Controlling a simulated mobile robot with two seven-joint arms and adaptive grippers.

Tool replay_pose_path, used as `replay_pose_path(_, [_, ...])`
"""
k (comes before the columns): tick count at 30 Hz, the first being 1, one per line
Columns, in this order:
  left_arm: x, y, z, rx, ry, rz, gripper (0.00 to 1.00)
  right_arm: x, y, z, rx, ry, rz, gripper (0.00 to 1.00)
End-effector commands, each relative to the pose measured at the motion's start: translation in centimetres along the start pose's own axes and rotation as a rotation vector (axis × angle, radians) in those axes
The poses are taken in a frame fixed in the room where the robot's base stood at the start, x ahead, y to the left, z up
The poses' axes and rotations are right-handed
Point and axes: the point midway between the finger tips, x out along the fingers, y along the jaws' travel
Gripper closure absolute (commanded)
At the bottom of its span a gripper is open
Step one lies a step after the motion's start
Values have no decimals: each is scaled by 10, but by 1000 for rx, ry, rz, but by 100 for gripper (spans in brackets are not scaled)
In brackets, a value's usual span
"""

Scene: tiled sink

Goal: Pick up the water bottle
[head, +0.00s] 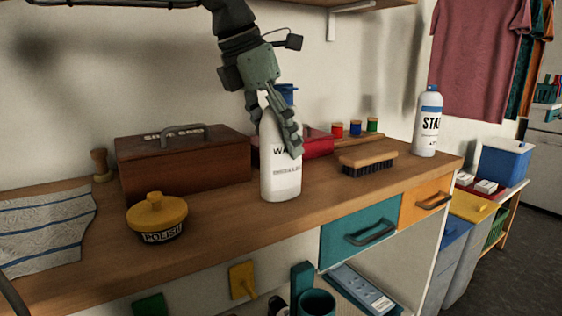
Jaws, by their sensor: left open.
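The water bottle (281,182) is white with a blue cap and dark lettering that is partly covered. It stands upright near the front of the wooden counter. My left gripper (285,135) comes down from above and is open, with its fingers in front of and beside the bottle's upper part. The fingers hide part of the bottle's shoulder and label. I cannot tell whether they touch it. My right gripper is not in view.
A brown shoe-care box (185,160), yellow polish tin (157,220) and striped cloth (45,230) lie to the left. A red box (313,146) stands behind the bottle. A brush (368,161) and starch bottle (428,125) are to the right. Counter near the bottle's front left is clear.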

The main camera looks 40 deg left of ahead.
Motion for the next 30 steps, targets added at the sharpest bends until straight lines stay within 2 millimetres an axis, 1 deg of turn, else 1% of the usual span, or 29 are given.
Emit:
replay_pose_path(2, [0, 0, 0, 0, 0, 0, 31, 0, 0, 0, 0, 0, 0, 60])
replay_pose_path(5, [0, 0, 0, 0, -1, 0, 42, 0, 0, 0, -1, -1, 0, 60])
replay_pose_path(19, [-1, 0, 0, 0, -1, 0, 100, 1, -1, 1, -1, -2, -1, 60])
replay_pose_path(30, [-4, 0, 2, 0, -5, 2, 100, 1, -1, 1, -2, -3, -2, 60])
